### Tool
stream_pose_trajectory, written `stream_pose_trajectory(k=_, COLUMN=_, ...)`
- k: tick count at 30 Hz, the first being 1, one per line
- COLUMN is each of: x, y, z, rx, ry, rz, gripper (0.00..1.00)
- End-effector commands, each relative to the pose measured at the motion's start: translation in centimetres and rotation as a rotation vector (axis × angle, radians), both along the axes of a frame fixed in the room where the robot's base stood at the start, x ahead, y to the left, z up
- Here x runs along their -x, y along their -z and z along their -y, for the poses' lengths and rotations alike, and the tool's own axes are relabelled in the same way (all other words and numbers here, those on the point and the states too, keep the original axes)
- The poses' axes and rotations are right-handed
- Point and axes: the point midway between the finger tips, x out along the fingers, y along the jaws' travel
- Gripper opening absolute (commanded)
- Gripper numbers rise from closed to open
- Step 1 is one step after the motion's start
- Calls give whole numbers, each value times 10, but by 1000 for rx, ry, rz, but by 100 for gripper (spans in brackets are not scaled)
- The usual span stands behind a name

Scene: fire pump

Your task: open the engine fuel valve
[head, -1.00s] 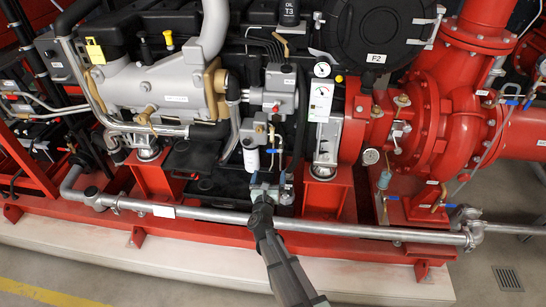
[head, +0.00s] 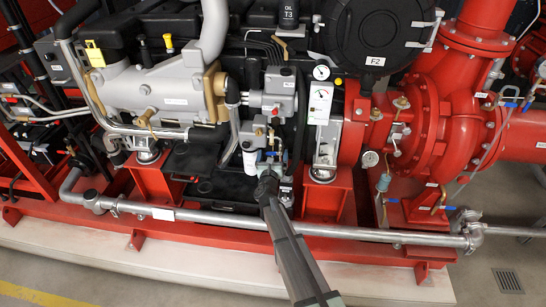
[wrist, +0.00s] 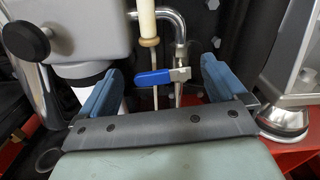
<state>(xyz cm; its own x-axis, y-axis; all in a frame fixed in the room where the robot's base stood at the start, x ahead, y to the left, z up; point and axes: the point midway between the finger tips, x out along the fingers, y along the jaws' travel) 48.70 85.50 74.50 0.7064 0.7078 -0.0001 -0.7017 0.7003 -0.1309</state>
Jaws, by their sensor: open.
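The fuel valve shows in the wrist view as a blue lever handle (wrist: 153,77) with a metal end on a thin vertical pipe. The lever lies roughly horizontal, across the pipe. My gripper (wrist: 160,85) is open, with one blue finger on each side of the lever. The lever appears between the fingers, a little beyond or level with their tips; I cannot tell the exact depth. No contact shows.
A grey box (wrist: 68,30) with a black knob stands close on the left in the wrist view. A metal cylinder foot (wrist: 285,122) is at the right.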

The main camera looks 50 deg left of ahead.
Motion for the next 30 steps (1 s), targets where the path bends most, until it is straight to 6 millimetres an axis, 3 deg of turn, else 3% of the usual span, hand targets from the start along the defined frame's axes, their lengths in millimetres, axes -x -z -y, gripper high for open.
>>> stream_pose_trajectory(k=6, x=0, y=0, z=0, rx=0, ry=0, rz=0, gripper=96)
stream_pose_trajectory(k=23, x=0, y=0, z=0, rx=0, ry=0, rz=0, gripper=42)
stream_pose_trajectory(k=30, x=1, y=1, z=0, rx=14, ry=-1, rz=14, gripper=42)
